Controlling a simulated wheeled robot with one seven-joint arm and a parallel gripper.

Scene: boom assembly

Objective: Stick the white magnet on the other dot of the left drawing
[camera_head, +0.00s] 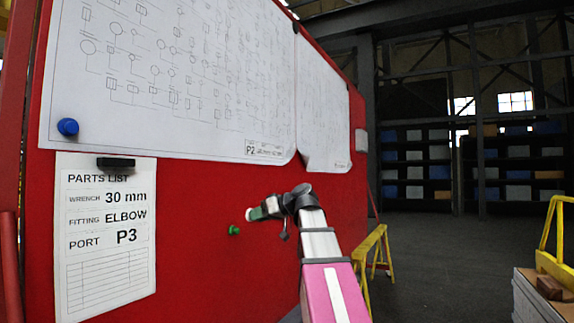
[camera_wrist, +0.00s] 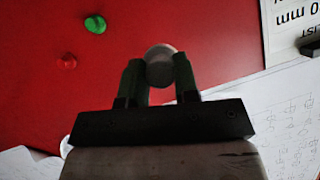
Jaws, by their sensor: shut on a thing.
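My gripper (camera_head: 262,210) is shut on the white magnet (camera_head: 251,214), a round disc. The magnet also shows between the two fingertips in the wrist view (camera_wrist: 160,66), looking grey in shade. In the head view they are in front of the red board, below the left drawing's lower right corner. The left drawing (camera_head: 150,130) is a large white sheet of schematics labelled P2. A blue magnet (camera_head: 68,127) sits at its lower left corner. I cannot make out a dot on the sheet. I cannot tell whether the held magnet touches the board.
A green magnet (camera_head: 234,230) is on the red board (camera_head: 200,270); a red one (camera_wrist: 67,61) shows in the wrist view. The right drawing (camera_head: 322,100) has a curled lower edge. Yellow trestles stand to the right.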

